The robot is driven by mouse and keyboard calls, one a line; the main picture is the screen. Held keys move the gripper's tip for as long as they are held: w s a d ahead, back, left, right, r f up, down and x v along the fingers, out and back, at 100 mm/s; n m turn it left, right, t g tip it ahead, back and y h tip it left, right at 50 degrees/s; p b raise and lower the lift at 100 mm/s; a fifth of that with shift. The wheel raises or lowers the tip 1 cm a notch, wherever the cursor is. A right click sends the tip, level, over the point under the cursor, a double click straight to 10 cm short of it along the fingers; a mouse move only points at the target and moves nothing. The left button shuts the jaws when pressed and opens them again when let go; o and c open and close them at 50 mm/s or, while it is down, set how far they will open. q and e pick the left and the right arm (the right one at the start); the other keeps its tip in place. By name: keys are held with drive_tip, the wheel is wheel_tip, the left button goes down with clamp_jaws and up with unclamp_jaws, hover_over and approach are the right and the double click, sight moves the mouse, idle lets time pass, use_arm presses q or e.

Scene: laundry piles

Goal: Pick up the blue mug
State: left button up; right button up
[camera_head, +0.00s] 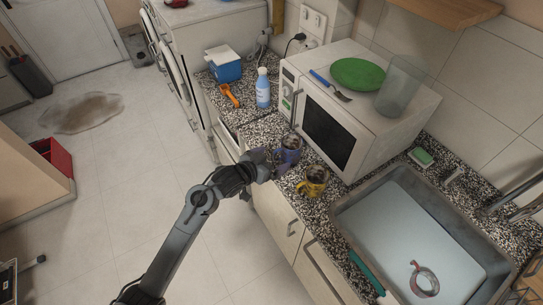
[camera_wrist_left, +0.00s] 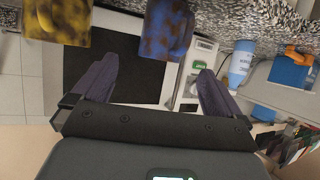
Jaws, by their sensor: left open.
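The blue mug (camera_head: 291,151), mottled with brown, stands on the speckled counter in front of the microwave. It also shows in the wrist view (camera_wrist_left: 168,30), at the top centre, ahead of the gap between my fingers. My left gripper (camera_head: 272,158) is at the counter's front edge, close beside the mug on its left side in the head view. In the wrist view its two fingers (camera_wrist_left: 157,68) are spread wide with nothing between them. Whether a finger touches the mug cannot be told. My right gripper is not in view.
A yellow mug (camera_head: 312,182) stands close to the blue one, nearer the sink (camera_head: 345,205). The microwave (camera_head: 322,122) is behind both mugs. A spray bottle (camera_head: 262,88), an orange utensil (camera_head: 229,95) and a blue box (camera_head: 224,68) are farther along the counter.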

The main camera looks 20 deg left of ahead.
use_arm(q)
drive_tip(key=w+r+b, duration=0.1)
drive_tip(key=w, duration=0.1)
approach(297, 139)
drive_tip(key=shift+d+f+t, duration=0.15)
drive_tip(key=shift+f+t, duration=0.25)
drive_tip(key=shift+f, duration=0.25)
drive_tip(key=shift+b+x, duration=0.65)
drive_tip(key=shift+x, duration=2.45)
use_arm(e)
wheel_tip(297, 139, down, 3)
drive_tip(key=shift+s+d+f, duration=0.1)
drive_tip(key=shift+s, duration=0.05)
use_arm(q)
drive_tip(key=c, duration=0.9)
drive_tip(key=shift+c, duration=0.7)
drive_tip(key=shift+r, duration=0.15)
